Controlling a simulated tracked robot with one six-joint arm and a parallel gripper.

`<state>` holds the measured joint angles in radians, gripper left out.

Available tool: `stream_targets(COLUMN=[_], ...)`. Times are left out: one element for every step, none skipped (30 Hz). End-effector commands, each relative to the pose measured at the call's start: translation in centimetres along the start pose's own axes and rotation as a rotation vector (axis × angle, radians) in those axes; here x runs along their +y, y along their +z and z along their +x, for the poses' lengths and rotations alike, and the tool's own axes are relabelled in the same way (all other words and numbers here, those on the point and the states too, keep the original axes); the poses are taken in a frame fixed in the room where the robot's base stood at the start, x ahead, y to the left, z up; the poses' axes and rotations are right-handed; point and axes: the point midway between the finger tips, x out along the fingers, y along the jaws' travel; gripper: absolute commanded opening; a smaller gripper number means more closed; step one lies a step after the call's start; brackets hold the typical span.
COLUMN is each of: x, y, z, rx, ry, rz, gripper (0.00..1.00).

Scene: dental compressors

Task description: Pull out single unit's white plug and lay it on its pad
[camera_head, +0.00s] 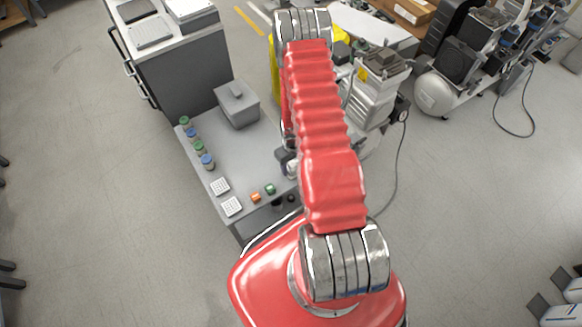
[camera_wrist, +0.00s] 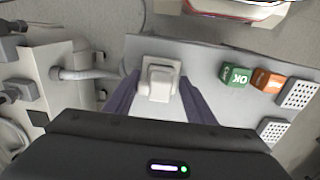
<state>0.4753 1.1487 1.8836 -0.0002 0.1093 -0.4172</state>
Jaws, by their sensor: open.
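The white plug (camera_wrist: 159,82) shows in the wrist view as a blocky white piece against a pale square plate (camera_wrist: 146,66). I cannot tell whether it is fully seated there. My gripper (camera_wrist: 154,88) is open, with one dark finger on each side of the plug. Whether the fingers touch it is unclear. In the head view my red arm covers the gripper and the plug. No pad can be surely picked out as the plug's own.
A green OK cube (camera_wrist: 235,75), an orange cube (camera_wrist: 267,80) and white dotted blocks (camera_wrist: 298,94) lie right of the plug. A grey hose (camera_wrist: 85,74) is at left. The grey bench (camera_head: 225,150) also bears several jars and a lidded grey box (camera_head: 237,104). Compressors (camera_head: 440,92) stand at right.

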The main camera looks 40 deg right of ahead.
Motion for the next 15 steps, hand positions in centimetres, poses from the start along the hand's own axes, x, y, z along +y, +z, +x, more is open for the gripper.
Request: stream_targets(x=[0.0,0.0,0.0,0.0,0.0,0.0,0.0,0.0,0.0,0.0,0.0,0.0,0.0,0.0,0.0], y=[0.0,0.0,0.0,0.0,0.0,0.0,0.0,0.0,0.0,0.0,0.0,0.0,0.0,0.0,0.0], z=[0.0,0.0,0.0,0.0,0.0,-0.01,-0.01,-0.01,-0.01,0.0,0.0,0.0,0.0,0.0,0.0], rx=[0.0,0.0,0.0,0.0,0.0,0.0,0.0,0.0,0.0,0.0,0.0,0.0,0.0,0.0,0.0], ry=[0.0,0.0,0.0,0.0,0.0,0.0,0.0,0.0,0.0,0.0,0.0,0.0,0.0,0.0,0.0], rz=[0.0,0.0,0.0,0.0,0.0,0.0,0.0,0.0,0.0,0.0,0.0,0.0,0.0,0.0,0.0], gripper=[0.5,0.5,0.5,0.5,0.5,0.49,0.47,0.44,0.42,0.39,0.37,0.35,0.32,0.3,0.28])
